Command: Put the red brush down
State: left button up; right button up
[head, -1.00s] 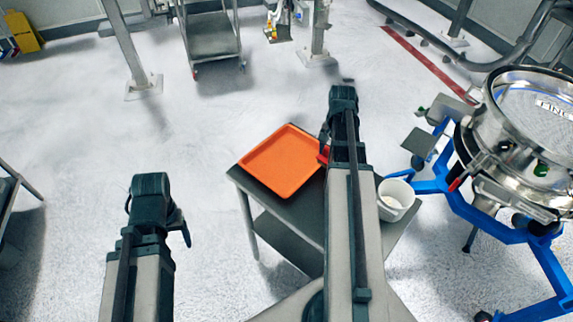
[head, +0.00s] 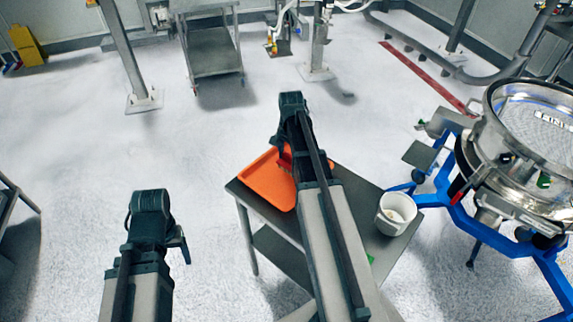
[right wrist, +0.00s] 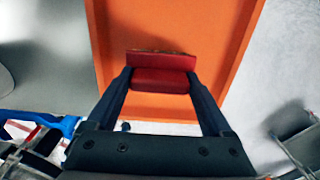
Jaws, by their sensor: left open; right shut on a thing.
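The red brush (right wrist: 160,72) is between the fingers of my right gripper (right wrist: 163,90), which is shut on it in the right wrist view. It is over the orange tray (right wrist: 240,22); I cannot tell whether it touches the tray floor. In the head view the brush (head: 285,155) shows as a small red patch beside my right gripper (head: 283,150), above the orange tray (head: 262,182). My right arm hides part of the tray. My left gripper (head: 183,247) is open and empty, off to the left over the floor.
The tray lies on a dark cart top (head: 345,185). A white bucket (head: 396,213) stands on the cart's right side. A steel sifter (head: 530,130) on a blue frame (head: 455,195) is at the right. Open floor lies left of the cart.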

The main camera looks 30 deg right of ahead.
aim_at(286, 163)
jog(key=shift+w+a, duration=0.1)
jog(key=shift+w, duration=0.05)
jog(key=f+b, duration=0.4)
jog(key=shift+w+a, duration=0.35)
jog(key=shift+w, duration=0.05)
jog(key=shift+r, duration=0.2)
jog(key=shift+f, duration=0.1)
jog(key=o, duration=0.7)
jog(key=shift+f, duration=0.1)
jog(key=shift+o, duration=1.3)
